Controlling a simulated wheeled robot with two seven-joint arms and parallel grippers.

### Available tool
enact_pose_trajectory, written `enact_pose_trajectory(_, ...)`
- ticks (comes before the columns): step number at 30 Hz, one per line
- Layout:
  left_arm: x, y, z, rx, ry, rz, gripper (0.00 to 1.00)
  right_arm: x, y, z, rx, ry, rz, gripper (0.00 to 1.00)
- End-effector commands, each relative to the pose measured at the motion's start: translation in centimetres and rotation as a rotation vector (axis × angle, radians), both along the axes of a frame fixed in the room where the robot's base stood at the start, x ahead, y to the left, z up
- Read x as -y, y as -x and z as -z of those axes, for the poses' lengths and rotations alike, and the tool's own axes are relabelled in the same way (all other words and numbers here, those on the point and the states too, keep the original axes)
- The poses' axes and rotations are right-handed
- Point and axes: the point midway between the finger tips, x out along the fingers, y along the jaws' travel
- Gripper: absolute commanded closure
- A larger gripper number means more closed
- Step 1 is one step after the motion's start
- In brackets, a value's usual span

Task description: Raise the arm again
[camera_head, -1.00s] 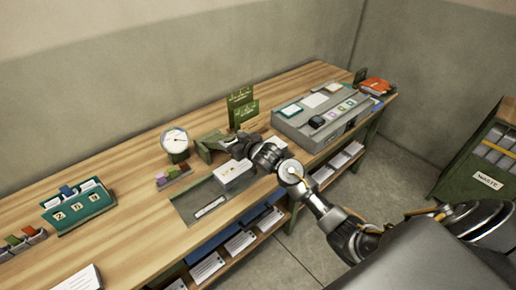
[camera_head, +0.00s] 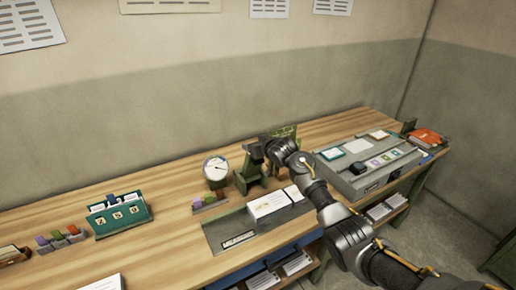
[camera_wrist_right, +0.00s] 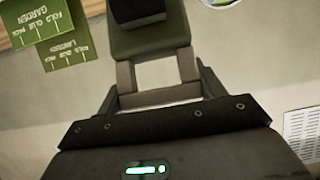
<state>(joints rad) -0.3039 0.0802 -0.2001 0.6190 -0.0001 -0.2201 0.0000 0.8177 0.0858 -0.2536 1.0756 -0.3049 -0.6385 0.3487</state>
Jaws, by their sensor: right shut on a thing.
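A green device (camera_head: 245,183) with an upright, angled body stands on the table right of the round white dial in the head view. My right gripper (camera_head: 264,151) is at its top, above the table. In the right wrist view, the gripper's two grey fingers (camera_wrist_right: 157,78) are shut on the green arm (camera_wrist_right: 152,42), which has a dark block (camera_wrist_right: 138,10) at its far end. The arm looks raised and tilted upward. My wrist hides part of the device in the head view. A stack of white papers (camera_head: 268,205) lies in front of it. My left gripper is out of view.
The round dial (camera_head: 215,168) stands close on the left. Green signs (camera_head: 287,131) stand behind my gripper. A grey box with cards (camera_head: 352,178) is on the right, a teal card holder (camera_head: 120,216) on the left. The space above the table is free.

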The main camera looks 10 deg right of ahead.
Motion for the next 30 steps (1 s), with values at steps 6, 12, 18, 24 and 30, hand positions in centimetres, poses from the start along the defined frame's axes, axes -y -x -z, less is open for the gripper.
enact_pose_trajectory(6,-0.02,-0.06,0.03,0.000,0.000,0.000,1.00,-0.05,-0.12,0.39,-0.006,0.001,-0.001,0.72)
enact_pose_trajectory(12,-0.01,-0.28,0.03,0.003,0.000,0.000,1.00,-0.07,-0.10,0.48,-0.007,0.002,-0.001,0.72)
enact_pose_trajectory(18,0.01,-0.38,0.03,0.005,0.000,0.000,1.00,-0.04,-0.10,0.47,-0.007,0.002,0.000,0.14)
enact_pose_trajectory(24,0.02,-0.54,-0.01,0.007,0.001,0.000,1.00,0.10,-0.13,0.27,-0.004,0.001,0.002,0.09)
enact_pose_trajectory(30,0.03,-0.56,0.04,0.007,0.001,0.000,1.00,0.14,0.09,0.13,-0.003,0.000,0.001,0.09)
